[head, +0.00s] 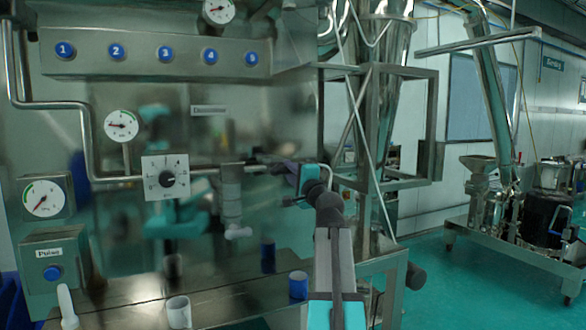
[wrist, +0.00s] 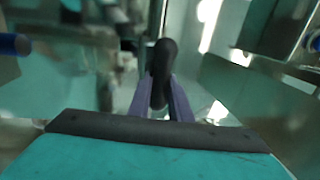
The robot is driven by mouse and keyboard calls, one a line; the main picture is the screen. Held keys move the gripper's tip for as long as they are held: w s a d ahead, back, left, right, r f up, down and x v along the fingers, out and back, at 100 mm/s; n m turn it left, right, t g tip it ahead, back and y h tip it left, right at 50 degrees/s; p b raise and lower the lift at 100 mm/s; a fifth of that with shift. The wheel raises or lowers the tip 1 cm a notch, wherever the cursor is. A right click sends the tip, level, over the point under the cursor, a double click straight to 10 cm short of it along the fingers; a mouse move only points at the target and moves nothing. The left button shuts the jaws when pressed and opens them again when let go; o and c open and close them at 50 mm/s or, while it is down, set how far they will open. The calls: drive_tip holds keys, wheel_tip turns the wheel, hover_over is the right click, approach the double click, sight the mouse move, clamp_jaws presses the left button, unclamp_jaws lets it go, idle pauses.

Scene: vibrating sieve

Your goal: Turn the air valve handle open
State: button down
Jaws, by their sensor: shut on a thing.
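The air valve handle (wrist: 165,60) is a dark, rounded lever in the wrist view. It stands between the two purple fingers of my gripper (wrist: 161,90), which are shut on it. In the head view my gripper (head: 290,168) reaches left to the end of the metal air pipe (head: 205,171) on the steel panel. The handle is small there and mostly hidden by the fingers. I cannot tell the handle's exact angle from these views.
The panel carries round gauges (head: 121,125), a dial (head: 167,178) and numbered blue buttons (head: 116,52). A grey cylinder (head: 231,190) hangs below the pipe. Cups (head: 298,285) stand on the steel table (head: 235,306). A metal frame (head: 432,125) rises right of my arm.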

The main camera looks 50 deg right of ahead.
idle(0.4)
drive_tip(key=c, duration=1.6)
unclamp_jaws()
drive_tip(key=shift+s+d, duration=0.1)
drive_tip(key=shift+c, duration=0.2)
drive_tip(key=b+v, duration=0.3)
drive_tip(key=v, duration=1.1)
